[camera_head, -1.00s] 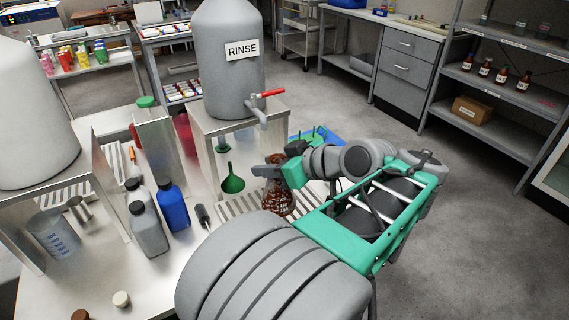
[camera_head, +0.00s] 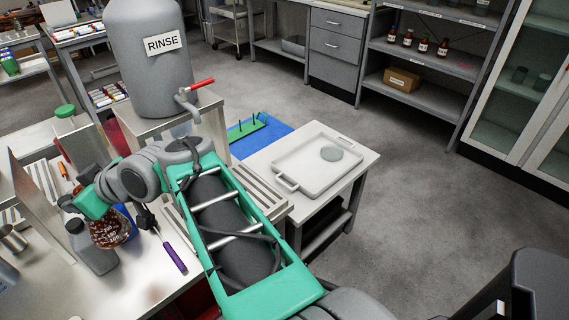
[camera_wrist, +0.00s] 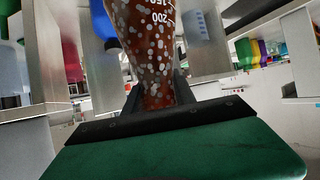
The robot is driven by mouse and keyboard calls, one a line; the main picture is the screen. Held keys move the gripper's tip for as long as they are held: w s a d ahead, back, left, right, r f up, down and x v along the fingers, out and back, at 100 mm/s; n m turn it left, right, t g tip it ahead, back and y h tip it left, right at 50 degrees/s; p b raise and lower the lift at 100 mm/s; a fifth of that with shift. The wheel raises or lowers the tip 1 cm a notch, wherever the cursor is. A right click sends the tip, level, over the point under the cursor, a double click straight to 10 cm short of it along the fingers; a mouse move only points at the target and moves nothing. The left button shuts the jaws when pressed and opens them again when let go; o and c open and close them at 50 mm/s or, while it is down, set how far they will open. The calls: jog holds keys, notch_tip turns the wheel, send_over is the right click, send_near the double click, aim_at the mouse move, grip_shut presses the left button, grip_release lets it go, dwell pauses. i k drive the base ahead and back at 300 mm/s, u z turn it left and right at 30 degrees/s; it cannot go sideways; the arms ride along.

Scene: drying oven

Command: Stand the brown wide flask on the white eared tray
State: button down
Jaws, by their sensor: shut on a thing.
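The brown wide flask (camera_head: 110,228), with white graduation marks, is held by my gripper (camera_head: 82,203) above the left metal bench. In the wrist view the flask (camera_wrist: 148,45) fills the middle, and the jaws of my gripper (camera_wrist: 157,92) are closed around its narrow part. The white eared tray (camera_head: 293,181) lies on a small white table at the right, well apart from the flask.
The grey RINSE tank (camera_head: 155,70) stands on a metal stand behind my arm. A grey bottle (camera_head: 90,246) and a purple-handled tool (camera_head: 174,258) are close to the flask. A blue mat with a green rack (camera_head: 248,127) lies behind the tray table. Open floor lies to the right.

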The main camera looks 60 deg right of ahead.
aim_at(306, 172)
jog(key=u, duration=2.35)
jog(key=k, duration=1.35)
jog(key=z, duration=2.35)
